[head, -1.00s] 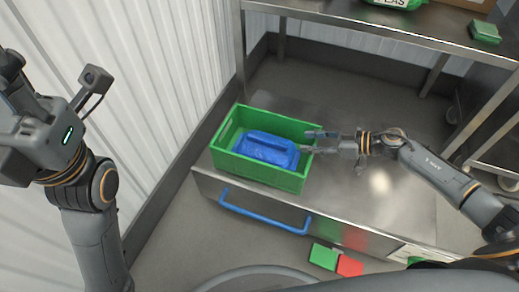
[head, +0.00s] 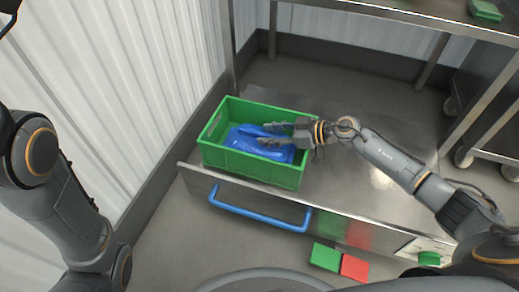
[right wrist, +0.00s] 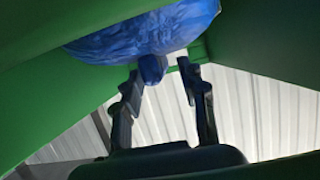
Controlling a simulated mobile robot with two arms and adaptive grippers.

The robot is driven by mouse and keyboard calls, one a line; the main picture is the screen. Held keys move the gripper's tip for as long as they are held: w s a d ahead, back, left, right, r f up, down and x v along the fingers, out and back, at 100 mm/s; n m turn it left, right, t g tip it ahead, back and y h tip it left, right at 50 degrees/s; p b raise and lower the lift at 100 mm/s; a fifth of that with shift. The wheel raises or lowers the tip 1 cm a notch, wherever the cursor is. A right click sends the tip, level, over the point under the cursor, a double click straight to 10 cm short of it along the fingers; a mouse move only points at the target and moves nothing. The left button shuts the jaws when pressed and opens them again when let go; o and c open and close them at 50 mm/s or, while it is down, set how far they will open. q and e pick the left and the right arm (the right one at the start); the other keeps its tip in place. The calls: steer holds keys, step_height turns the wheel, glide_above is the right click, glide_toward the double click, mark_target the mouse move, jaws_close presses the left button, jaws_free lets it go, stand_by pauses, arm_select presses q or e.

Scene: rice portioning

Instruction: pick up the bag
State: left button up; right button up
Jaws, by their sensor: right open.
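The blue bag (head: 240,140) lies inside a green crate (head: 250,171), and it also shows at the top of the right wrist view (right wrist: 150,32). My right gripper (head: 265,134) reaches into the crate from the right, over the bag. Its fingers (right wrist: 162,72) are apart, and a small blue part of the bag shows between them. The bag is not gripped, and whether the fingers touch it is unclear. My left arm is at the left edge, with its gripper out of the picture.
The crate stands on a metal surface (head: 345,190) with a blue handle (head: 258,212) at the front. A white corrugated wall (head: 120,90) is close on the left. A metal shelf (head: 400,14) spans the back. Green (head: 325,257) and red (head: 355,267) blocks lie in front.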

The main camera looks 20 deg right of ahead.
steer(key=shift+w+a, duration=0.1)
steer(key=shift+a, duration=0.05)
jaws_close()
steer(key=shift+r, duration=0.1)
steer(key=shift+r, duration=0.15)
